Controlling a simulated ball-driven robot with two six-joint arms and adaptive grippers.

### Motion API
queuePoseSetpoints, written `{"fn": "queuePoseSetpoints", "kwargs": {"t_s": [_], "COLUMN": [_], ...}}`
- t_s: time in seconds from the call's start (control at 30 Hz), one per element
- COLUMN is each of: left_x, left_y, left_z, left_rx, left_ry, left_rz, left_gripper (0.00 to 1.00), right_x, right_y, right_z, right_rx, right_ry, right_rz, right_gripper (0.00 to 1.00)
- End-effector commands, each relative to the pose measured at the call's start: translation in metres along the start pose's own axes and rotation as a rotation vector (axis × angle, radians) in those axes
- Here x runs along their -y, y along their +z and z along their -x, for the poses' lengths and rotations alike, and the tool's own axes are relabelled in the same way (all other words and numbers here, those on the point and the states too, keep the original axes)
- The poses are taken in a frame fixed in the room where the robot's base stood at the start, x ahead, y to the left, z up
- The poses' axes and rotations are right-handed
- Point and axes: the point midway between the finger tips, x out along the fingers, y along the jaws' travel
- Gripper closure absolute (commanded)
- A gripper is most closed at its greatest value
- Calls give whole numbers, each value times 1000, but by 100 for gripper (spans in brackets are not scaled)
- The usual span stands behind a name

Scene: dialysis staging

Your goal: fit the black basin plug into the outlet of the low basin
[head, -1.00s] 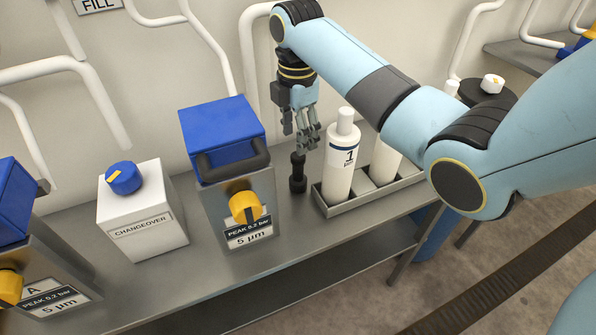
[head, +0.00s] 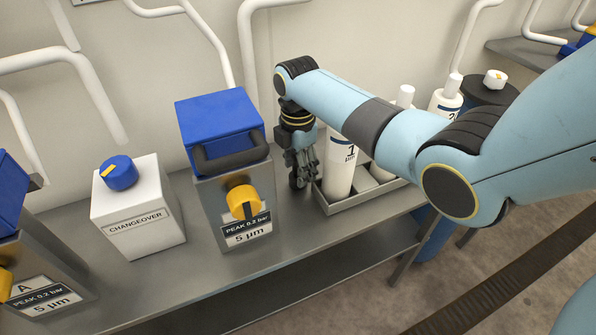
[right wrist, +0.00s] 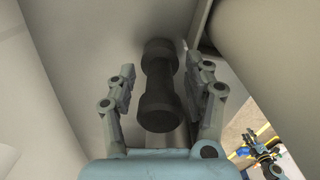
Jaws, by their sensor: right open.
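The black basin plug (right wrist: 158,85), a dumbbell-shaped piece with a thick end on each side of a thinner waist, shows in the right wrist view between my right gripper's fingers (right wrist: 162,95). The fingers are open, one on each side of it, with gaps visible. In the head view my right gripper (head: 300,175) is low over the shelf, between the blue-topped filter housing (head: 225,135) and the bottle tray; it hides most or all of the plug there. My left gripper is not in view. I do not see the low basin or its outlet.
A tray (head: 335,205) with white bottles (head: 338,178) stands close right of my gripper. A white changeover box (head: 140,215) stands further left on the grey metal shelf (head: 285,235). White pipes (head: 250,60) run along the wall behind. The shelf's front strip is clear.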

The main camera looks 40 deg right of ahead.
Motion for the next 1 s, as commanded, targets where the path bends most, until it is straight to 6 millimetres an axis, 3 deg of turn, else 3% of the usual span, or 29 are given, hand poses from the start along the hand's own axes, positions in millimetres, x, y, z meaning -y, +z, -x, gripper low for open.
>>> {"fn": "queuePoseSetpoints", "kwargs": {"t_s": [0.07, 0.43, 0.77, 1.0], "left_x": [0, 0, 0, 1], "left_y": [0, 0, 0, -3], "left_z": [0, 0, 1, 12], "left_rx": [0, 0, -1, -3], "left_ry": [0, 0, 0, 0], "left_rz": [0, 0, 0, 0], "left_gripper": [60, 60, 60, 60], "right_x": [0, 0, 0, -1], "right_y": [0, 0, 0, 0], "right_z": [0, 0, 3, 46], "right_rx": [0, 0, 0, 0], "right_ry": [0, -1, 0, 4], "right_rz": [0, 0, 0, 0], "right_gripper": [51, 99, 100, 100]}}
